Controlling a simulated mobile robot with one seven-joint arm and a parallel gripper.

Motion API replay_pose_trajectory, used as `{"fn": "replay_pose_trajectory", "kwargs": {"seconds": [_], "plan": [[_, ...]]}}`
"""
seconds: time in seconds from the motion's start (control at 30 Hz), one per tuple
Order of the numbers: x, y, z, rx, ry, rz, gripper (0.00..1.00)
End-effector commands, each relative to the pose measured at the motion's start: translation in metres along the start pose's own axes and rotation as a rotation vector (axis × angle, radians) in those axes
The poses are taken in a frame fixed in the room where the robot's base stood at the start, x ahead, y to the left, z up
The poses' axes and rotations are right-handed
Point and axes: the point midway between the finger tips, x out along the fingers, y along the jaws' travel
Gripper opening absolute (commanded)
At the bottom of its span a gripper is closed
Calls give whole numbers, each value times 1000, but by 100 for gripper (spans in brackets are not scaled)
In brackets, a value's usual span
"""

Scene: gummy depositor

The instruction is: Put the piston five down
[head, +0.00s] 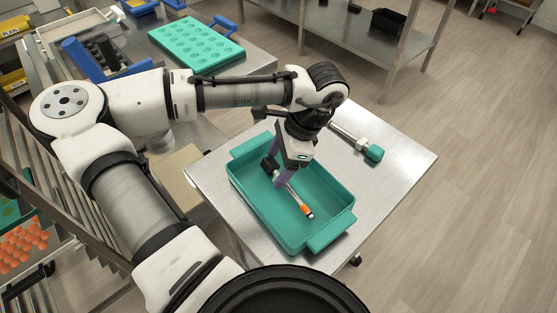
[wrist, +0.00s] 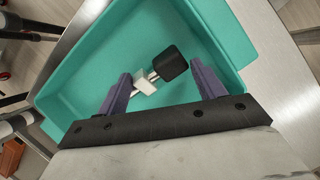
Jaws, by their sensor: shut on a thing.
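My gripper (head: 278,181) points down inside a teal tray (head: 331,232) on a steel table. It is shut on a piston (head: 297,199), which has a metal rod, an orange band near one end and a dark head at the other. In the wrist view the piston's black head (wrist: 171,67) and white block show between the purple fingers of my gripper (wrist: 160,82). The piston is tilted over the floor of the tray (wrist: 75,72). I cannot tell whether it touches the floor. No number on it is readable.
Another piston with a green cap (head: 374,153) lies on the table (head: 403,163), right of the tray. A green mould with round cavities (head: 195,45) sits on a bench at the back left. A steel shelf (head: 352,40) stands behind. The table's right part is mostly clear.

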Motion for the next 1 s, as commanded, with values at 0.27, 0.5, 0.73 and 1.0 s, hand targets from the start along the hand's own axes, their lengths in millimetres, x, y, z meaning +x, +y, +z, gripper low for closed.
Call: {"fn": "replay_pose_trajectory", "kwargs": {"seconds": [0.27,0.5,0.73,1.0], "plan": [[2,0,-1,0,0,1,90],[1,0,0,0,0,0,90],[-22,-1,0,-1,1,-2,90],[-81,-1,0,-1,1,-2,90]]}}
